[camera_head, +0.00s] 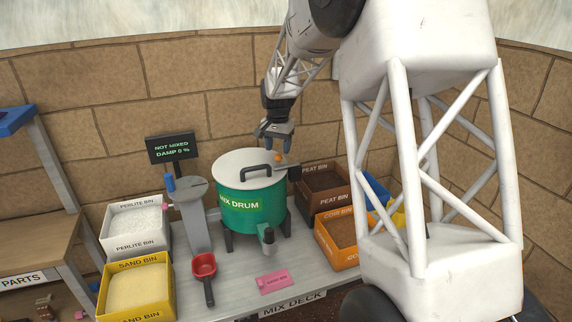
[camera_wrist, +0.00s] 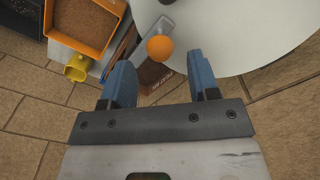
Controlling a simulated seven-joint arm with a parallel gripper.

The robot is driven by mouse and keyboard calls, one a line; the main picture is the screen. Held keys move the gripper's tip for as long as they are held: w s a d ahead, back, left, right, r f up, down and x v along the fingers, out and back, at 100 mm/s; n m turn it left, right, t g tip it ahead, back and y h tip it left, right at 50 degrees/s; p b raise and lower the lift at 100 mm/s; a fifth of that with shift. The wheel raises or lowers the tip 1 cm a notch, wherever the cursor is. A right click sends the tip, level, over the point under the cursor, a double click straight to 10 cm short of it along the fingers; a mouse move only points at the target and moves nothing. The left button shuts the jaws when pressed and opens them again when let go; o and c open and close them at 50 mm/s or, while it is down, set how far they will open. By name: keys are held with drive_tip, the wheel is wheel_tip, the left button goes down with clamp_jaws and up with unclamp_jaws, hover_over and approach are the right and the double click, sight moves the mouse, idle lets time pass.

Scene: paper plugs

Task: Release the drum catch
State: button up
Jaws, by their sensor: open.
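The green mix drum (camera_head: 236,200) stands on the deck with its pale lid (camera_head: 235,168) on and a dark handle on top. The catch shows as an orange ball knob (camera_head: 277,157) at the back right of the lid. In the wrist view the orange knob (camera_wrist: 160,48) sits on a grey bar at the lid's edge (camera_wrist: 225,40). My gripper (camera_head: 273,143) hangs just above the knob. In the wrist view its blue fingers (camera_wrist: 161,82) are apart and empty, with the knob beyond their tips, between their lines. I cannot tell the exact gap.
A dark display (camera_head: 171,147) reads "NOT MIXED DAMP 0 %". Perlite bin (camera_head: 137,243) and sand bin (camera_head: 136,315) stand left; peat bin (camera_head: 333,199) and orange coir bin (camera_head: 345,259) stand close right. A red scoop (camera_head: 204,266) and pink tag (camera_head: 272,282) lie in front.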

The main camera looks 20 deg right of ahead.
sight(278, 156)
drive_tip(key=shift+f, duration=0.2)
drive_tip(key=shift+f, duration=1.85)
drive_tip(key=shift+c, duration=0.4)
drive_tip(key=c, duration=0.5)
